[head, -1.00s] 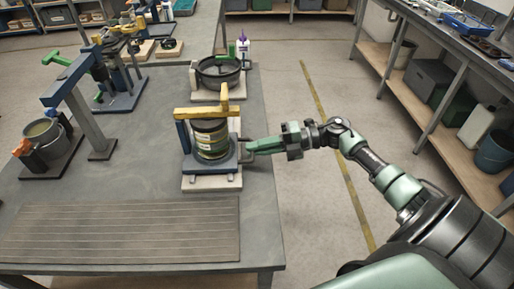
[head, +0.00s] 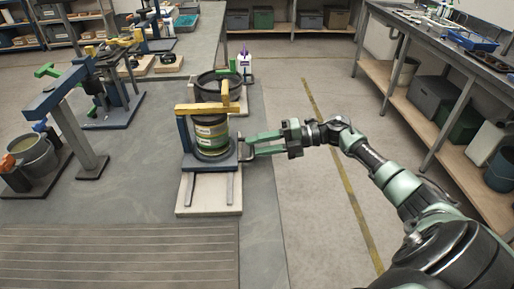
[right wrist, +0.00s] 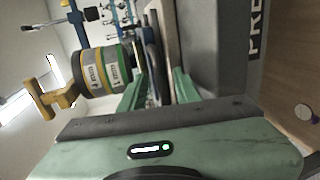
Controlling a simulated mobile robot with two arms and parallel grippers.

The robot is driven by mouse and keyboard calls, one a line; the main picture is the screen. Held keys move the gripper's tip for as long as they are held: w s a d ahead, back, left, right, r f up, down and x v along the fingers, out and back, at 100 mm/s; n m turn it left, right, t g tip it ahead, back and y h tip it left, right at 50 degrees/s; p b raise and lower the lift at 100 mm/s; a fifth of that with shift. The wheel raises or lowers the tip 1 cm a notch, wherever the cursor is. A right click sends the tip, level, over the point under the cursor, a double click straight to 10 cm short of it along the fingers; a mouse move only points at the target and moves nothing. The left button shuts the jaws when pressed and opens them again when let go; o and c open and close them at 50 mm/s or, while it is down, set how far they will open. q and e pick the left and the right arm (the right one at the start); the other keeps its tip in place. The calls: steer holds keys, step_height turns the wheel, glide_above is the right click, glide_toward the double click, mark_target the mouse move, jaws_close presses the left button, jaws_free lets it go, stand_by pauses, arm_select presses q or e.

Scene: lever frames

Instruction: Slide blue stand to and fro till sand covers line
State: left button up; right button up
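The blue stand (head: 185,137) carries a round stack of sieves (head: 211,136) under a yellow clamp bar (head: 207,109). It sits at the far part of a pale base (head: 208,205) with two rails, whose near part is bare. The stack and yellow clamp also show sideways in the right wrist view (right wrist: 103,72). My right gripper (head: 247,149) is at the stand's right side, its green fingers above and below the dark side handle (head: 240,150), closed on it. The fingers partly hide the handle. Sand and line cannot be made out. My left gripper is out of view.
A dark round pan (head: 219,84) stands just behind the stand. A grooved mat (head: 120,255) lies at the table's near edge. A blue post frame (head: 72,125) and a grey bucket (head: 35,155) stand at left. Floor right of the table is clear.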

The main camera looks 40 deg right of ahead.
steer(key=shift+s, duration=0.1)
steer(key=shift+s+d, duration=0.2)
steer(key=shift+d, duration=0.15)
steer(key=b+v, duration=0.1)
steer(key=v, duration=0.6)
steer(key=shift+b, duration=0.3)
steer(key=shift+w, duration=0.1)
stand_by(0.5)
